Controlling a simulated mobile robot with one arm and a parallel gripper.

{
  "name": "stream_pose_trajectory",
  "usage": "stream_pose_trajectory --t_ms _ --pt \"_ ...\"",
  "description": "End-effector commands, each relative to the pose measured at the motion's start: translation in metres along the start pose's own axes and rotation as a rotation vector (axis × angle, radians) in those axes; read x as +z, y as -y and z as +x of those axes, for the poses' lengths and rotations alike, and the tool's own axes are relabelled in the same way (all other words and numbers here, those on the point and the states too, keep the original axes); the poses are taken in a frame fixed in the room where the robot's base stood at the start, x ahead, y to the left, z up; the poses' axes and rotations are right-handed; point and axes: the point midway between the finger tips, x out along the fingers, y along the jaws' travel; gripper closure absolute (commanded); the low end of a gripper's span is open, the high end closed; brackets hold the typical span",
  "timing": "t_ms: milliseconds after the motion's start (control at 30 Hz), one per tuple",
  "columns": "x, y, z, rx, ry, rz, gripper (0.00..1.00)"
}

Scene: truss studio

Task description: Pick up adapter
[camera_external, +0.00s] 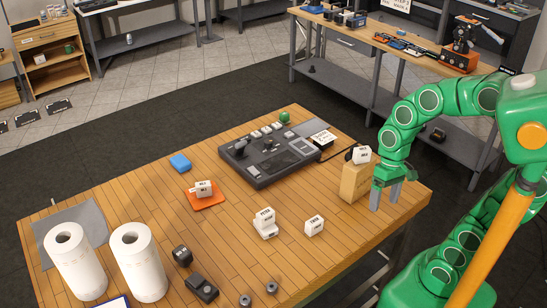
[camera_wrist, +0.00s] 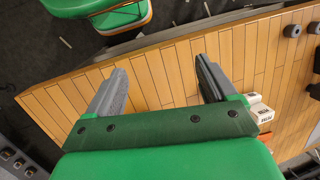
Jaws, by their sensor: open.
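I cannot tell for sure which object is the adapter. Small white blocks with dark lettering stand on the wooden table (camera_external: 150,220): a single white block (camera_external: 314,225), a white stack (camera_external: 265,223), and one on an orange pad (camera_external: 212,203). Another white block (camera_external: 362,154) sits on a tan box (camera_external: 353,182), with a black cable beside it. My gripper (camera_external: 386,196) is open and empty, pointing down near the table's right end, just right of the tan box. In the wrist view my gripper (camera_wrist: 161,72) has bare table between its fingers; white blocks (camera_wrist: 260,112) show at right.
A dark control console (camera_external: 270,153) stands at the table's back. A blue block (camera_external: 180,162), two paper rolls (camera_external: 138,262) and small dark parts (camera_external: 201,288) are farther left. The wrist view shows the table edge (camera_wrist: 150,52) close beyond my fingers.

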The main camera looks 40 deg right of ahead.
Motion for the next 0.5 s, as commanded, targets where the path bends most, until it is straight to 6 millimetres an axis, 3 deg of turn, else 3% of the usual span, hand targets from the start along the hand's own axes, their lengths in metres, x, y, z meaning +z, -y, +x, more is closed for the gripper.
stream_pose_trajectory --t_ms 500 --pt "-0.073 0.145 0.007 -0.285 0.128 0.154 0.15"
